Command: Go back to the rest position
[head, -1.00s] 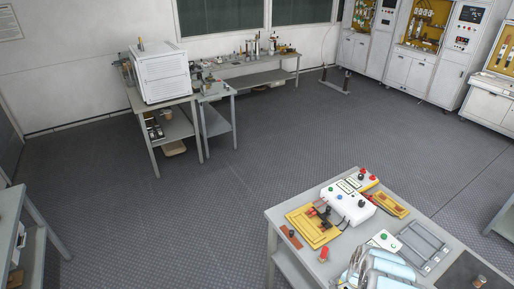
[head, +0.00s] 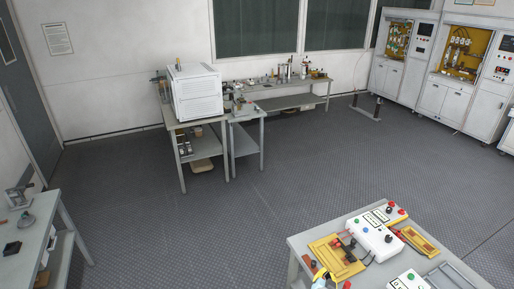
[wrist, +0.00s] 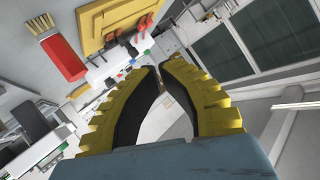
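My gripper (wrist: 158,70) fills the lower middle of the wrist view, with two yellow ribbed fingers and dark inner pads. Its fingertips come together, and I see nothing held between them. In the head view a small yellow and pale part of my gripper (head: 319,274) shows at the bottom edge, by the near left corner of the test table (head: 300,243). Most of my arm is outside that view.
The table bears a yellow fuse board (head: 337,257), a white control box (head: 370,238) and a second yellow holder (head: 419,243). A white oven (head: 197,92) stands on a bench behind. Cabinets (head: 447,98) line the back right. The middle floor is clear.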

